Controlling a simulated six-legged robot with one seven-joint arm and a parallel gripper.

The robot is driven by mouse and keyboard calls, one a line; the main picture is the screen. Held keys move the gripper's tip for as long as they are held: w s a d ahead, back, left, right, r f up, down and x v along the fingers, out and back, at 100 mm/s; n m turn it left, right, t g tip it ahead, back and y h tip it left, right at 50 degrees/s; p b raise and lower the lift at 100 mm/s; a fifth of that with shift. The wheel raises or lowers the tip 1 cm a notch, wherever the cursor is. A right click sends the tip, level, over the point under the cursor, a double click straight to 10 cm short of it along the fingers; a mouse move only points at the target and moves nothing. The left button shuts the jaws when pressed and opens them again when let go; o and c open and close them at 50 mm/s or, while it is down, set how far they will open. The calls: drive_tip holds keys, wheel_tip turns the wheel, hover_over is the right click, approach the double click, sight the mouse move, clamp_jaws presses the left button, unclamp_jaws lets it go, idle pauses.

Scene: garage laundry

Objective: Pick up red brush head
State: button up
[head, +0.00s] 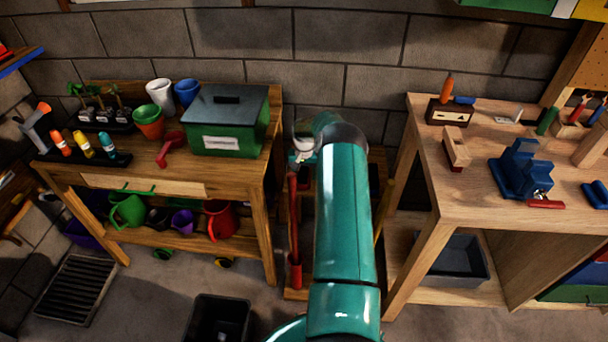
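A long red tool stands upright in the gap between the two benches, just left of my arm. Its thicker red lower end (295,274) sits near the floor and may be the red brush head; I cannot tell for sure. A small wooden block with a dark red underside (455,152), also brush-like, lies on the right bench. My teal arm reaches up the middle of the view and hides much of the gap. My gripper's fingers are hidden, so their state does not show.
The left bench (185,187) holds pots, spray bottles, a red scoop (171,149) and a green box (222,135). The right bench (540,207) holds a blue vise (520,172) and tools. A black bin (218,318) stands on the floor near my arm.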

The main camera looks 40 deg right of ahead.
drive_tip(key=c, duration=0.7)
drive_tip(key=shift+r, duration=0.15)
